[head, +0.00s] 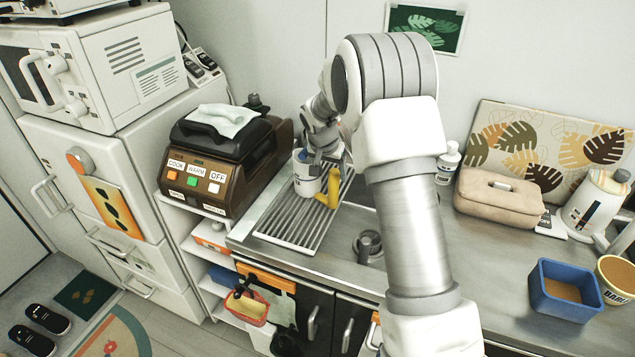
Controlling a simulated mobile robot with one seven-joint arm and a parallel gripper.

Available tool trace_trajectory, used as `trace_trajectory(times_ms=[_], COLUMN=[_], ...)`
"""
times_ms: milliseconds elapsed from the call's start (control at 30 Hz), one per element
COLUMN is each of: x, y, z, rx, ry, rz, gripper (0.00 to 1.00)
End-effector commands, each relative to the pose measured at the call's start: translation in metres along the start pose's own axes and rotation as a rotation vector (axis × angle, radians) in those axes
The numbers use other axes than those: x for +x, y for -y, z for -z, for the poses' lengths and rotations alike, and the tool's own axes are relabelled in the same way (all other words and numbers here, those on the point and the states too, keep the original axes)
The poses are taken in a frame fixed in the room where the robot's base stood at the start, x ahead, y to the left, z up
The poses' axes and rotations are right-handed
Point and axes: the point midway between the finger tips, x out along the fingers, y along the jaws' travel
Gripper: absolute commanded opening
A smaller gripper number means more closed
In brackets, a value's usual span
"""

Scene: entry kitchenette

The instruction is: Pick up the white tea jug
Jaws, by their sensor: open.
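A white container (304,181) with a dark blue rim and label stands on the slatted drying rack (288,229) beside the sink; I cannot tell if it is the tea jug. Beside it on its right is a yellow curved part (331,190), perhaps a handle. My gripper (320,163) is open at the container's upper right; I cannot tell whether it touches it. My arm reaches in from the lower right and hides part of the counter. Another white jug-like vessel (592,203), with a dark level window and a dark top, stands at the far right.
A brown-and-black cooker (222,158) with a cloth on top stands left of the rack. A beige bag (499,196), a blue box (564,292) and a white bottle (448,162) occupy the right counter.

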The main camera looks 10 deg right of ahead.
Motion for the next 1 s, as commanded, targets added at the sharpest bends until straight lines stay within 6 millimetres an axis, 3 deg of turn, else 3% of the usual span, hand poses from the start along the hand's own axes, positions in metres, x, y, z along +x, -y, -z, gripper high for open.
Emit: trace_trajectory(times_ms=[167, 500, 833, 1000], x=[0.009, 0.051, 0.058, 0.058], y=[0.000, -0.002, -0.002, -0.002], z=[0.001, 0.003, 0.003, 0.003], rx=[0.001, 0.000, 0.000, 0.000], ry=[0.000, 0.001, -0.001, -0.001], rz=[0.001, -0.001, 0.001, 0.001], gripper=[0.72, 0.72, 0.72, 0.43])
